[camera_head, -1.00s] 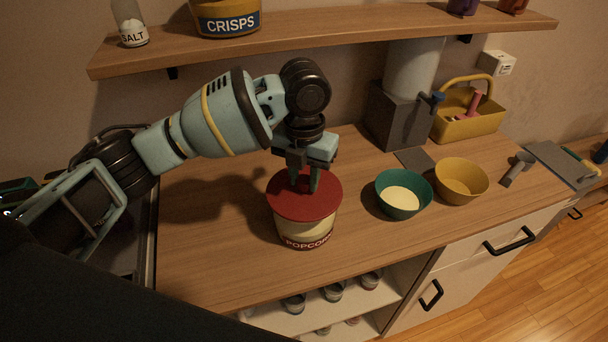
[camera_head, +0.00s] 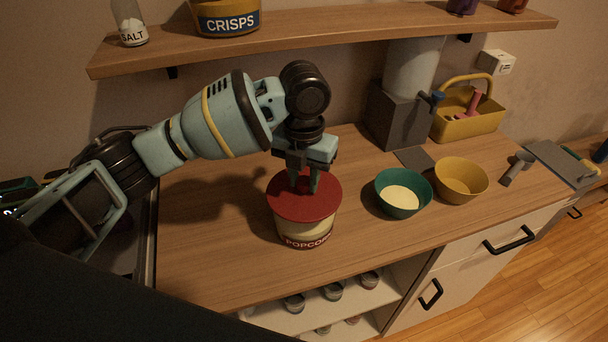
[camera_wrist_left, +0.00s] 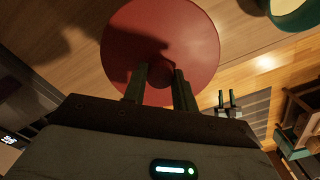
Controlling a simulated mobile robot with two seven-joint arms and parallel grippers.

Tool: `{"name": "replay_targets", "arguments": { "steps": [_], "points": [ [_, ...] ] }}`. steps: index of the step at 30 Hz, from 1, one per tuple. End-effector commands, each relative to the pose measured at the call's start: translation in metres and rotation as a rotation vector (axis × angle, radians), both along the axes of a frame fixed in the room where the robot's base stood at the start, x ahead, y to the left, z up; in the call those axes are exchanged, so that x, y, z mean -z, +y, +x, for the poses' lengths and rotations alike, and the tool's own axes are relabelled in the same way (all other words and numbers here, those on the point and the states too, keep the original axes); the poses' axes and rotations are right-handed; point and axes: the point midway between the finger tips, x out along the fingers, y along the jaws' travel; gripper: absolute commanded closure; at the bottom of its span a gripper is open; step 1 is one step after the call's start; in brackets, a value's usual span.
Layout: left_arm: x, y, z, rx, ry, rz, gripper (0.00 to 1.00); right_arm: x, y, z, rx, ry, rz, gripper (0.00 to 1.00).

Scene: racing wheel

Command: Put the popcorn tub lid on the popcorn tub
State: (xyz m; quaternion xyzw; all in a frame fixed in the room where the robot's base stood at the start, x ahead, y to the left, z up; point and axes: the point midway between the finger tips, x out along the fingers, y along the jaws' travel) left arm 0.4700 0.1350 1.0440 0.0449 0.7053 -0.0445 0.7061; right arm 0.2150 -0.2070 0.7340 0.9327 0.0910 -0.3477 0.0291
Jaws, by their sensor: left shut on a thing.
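The popcorn tub (camera_head: 305,234) stands upright on the wooden counter, cream with a red band lettered POPCORN. The round red lid (camera_head: 312,207) lies over the tub's top and looks level; whether it is fully seated cannot be told. My left gripper (camera_head: 304,188) comes down from above, its fingers shut on the lid at its middle. In the left wrist view the red lid (camera_wrist_left: 190,40) spreads beyond the fingers (camera_wrist_left: 160,88), which close around a small knob. My right gripper is not seen in the head view.
A green bowl (camera_head: 402,193) with pale contents and a yellow bowl (camera_head: 461,181) stand to the right. Behind them are a dark grey dispenser (camera_head: 398,118) and a yellow basket (camera_head: 468,122). A shelf (camera_head: 320,38) runs above. Counter in front of the tub is clear.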

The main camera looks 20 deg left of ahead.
Motion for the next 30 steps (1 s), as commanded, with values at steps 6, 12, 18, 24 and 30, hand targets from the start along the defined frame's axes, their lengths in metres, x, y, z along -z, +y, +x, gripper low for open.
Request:
{"name": "replay_targets", "arguments": {
  "steps": [6, 12, 18, 24, 30],
  "points": [
    [0.0057, 0.0002, 0.0, 0.0, 0.0, 0.0, 0.95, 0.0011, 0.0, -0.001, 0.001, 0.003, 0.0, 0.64],
    [0.0059, 0.0003, 0.0001, 0.0, 0.0, 0.0, 0.95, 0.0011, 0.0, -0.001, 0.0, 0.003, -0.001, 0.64],
    [0.0059, 0.0003, 0.0001, 0.0, 0.0, 0.0, 0.53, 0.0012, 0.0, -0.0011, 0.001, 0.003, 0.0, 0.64],
    [0.0059, 0.0003, 0.0, 0.0, 0.0, 0.0, 0.47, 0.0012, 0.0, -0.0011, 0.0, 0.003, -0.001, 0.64],
    [0.0019, 0.0002, 0.0003, 0.0, 0.0, 0.0, 0.47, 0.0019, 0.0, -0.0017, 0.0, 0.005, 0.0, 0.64]
  ]
}}
